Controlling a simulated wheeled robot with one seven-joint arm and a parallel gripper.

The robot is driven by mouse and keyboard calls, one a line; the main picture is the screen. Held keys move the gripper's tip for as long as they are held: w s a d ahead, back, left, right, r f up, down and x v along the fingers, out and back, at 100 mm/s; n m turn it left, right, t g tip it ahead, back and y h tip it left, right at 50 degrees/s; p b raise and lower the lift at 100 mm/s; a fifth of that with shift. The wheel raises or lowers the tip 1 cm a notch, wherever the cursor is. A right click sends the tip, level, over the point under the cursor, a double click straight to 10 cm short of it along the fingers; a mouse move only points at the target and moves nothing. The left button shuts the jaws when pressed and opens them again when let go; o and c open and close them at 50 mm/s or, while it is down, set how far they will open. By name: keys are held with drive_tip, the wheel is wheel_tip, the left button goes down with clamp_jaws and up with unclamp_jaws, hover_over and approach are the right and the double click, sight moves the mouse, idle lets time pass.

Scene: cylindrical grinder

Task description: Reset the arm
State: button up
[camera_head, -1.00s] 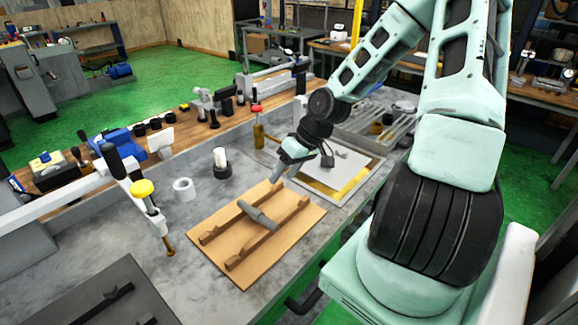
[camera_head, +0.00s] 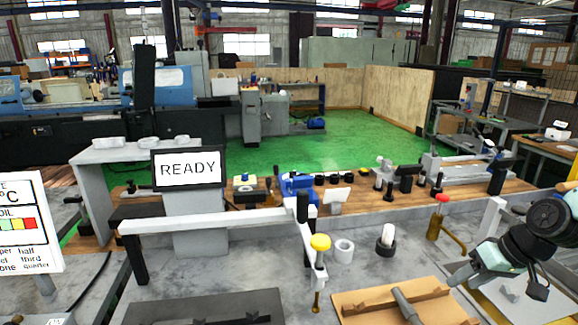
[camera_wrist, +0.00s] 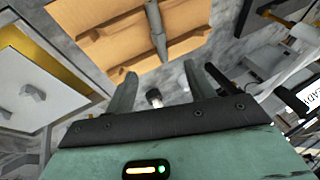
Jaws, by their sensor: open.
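My gripper (camera_head: 460,274) is at the lower right of the head view, beside the back right edge of a wooden board (camera_head: 352,297). In the wrist view my gripper (camera_wrist: 163,72) has two fingers spread apart with nothing held between them. A grey cylinder (camera_head: 404,304) lies across the rails of the board. In the wrist view the cylinder (camera_wrist: 155,22) lies on the board (camera_wrist: 95,25), beyond my fingertips. Much of my arm is outside the head view.
A white ring (camera_head: 344,250) and a white cylinder in a dark base (camera_head: 387,237) stand behind the board. A yellow-knobbed post (camera_head: 320,243) stands to its left. A white-topped tray (camera_head: 513,297) lies under my arm.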

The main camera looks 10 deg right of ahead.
drive_tip(key=s+a+f+n+g+h+b, duration=0.1)
drive_tip(key=s+a+n+g+b, duration=0.1)
drive_tip(key=a, duration=0.7)
drive_tip(key=s+a+n+g+h+b, duration=0.2)
drive_tip(key=s+a+b, duration=0.1)
drive_tip(key=a, duration=0.6)
drive_tip(key=s+a+r+n+b, duration=0.3)
drive_tip(key=s+a+n+b, duration=0.1)
drive_tip(key=s+a, duration=0.8)
drive_tip(key=shift+s+a, duration=0.4)
drive_tip(key=shift+a, duration=0.1)
drive_tip(key=shift+r, duration=0.1)
